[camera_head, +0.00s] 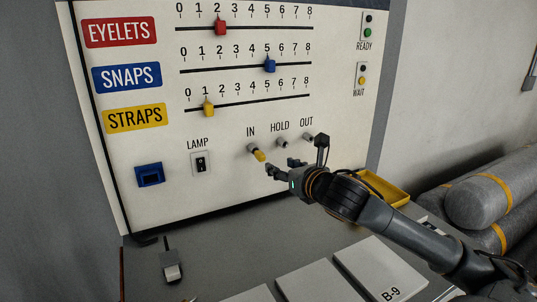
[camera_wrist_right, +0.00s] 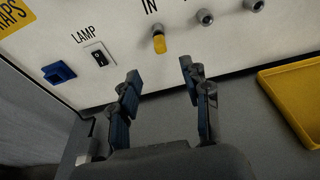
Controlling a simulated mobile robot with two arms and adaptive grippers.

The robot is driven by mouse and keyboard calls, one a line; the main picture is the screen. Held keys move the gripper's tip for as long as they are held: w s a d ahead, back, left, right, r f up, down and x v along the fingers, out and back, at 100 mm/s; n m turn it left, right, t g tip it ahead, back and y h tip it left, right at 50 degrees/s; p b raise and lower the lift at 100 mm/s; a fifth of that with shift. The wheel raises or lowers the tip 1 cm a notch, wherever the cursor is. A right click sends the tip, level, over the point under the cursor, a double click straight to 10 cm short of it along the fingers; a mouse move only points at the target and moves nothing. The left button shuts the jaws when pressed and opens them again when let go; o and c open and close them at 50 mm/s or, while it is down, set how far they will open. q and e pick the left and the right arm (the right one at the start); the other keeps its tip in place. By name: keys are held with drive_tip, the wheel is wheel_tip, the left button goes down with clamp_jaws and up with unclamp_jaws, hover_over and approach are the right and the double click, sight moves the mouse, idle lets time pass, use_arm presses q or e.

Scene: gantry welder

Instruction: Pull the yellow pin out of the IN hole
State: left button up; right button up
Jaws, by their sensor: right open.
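The yellow pin (camera_head: 259,156) sits in the IN hole (camera_head: 252,147) on the white panel, with its yellow end sticking out. In the right wrist view the pin (camera_wrist_right: 159,44) shows under the IN label, above and beyond the fingers. My right gripper (camera_head: 280,167) is open and empty, close to the panel, a little right of and below the pin. In the right wrist view its two fingers (camera_wrist_right: 160,75) are spread, with a gap between them and apart from the pin. My left gripper is not in view.
The HOLD hole (camera_head: 282,142) and OUT hole (camera_head: 308,137) are right of IN. A lamp switch (camera_head: 200,163) and blue socket (camera_head: 149,174) are at left. Sliders are above. A yellow tray (camera_head: 396,190) lies behind my right arm. Grey plates (camera_head: 315,283) lie on the desk.

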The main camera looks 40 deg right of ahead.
sight(263, 156)
drive_tip(key=x, duration=0.5)
drive_tip(key=p+x, duration=0.1)
drive_tip(key=x, duration=0.1)
drive_tip(key=shift+w+d+r, duration=0.1)
drive_tip(key=shift+w+r, duration=0.15)
drive_tip(key=shift+w, duration=0.2)
drive_tip(key=p+x, duration=0.1)
drive_tip(key=x, duration=0.2)
drive_tip(key=shift+w+d, duration=0.15)
drive_tip(key=shift+w, duration=0.15)
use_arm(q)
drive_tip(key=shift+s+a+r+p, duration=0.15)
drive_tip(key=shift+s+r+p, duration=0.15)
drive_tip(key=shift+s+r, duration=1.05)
use_arm(e)
drive_tip(key=shift+x, duration=0.95)
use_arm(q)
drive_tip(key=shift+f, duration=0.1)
use_arm(e)
drive_tip(key=shift+f, duration=0.15)
clamp_jaws()
drive_tip(key=shift+s, duration=0.1)
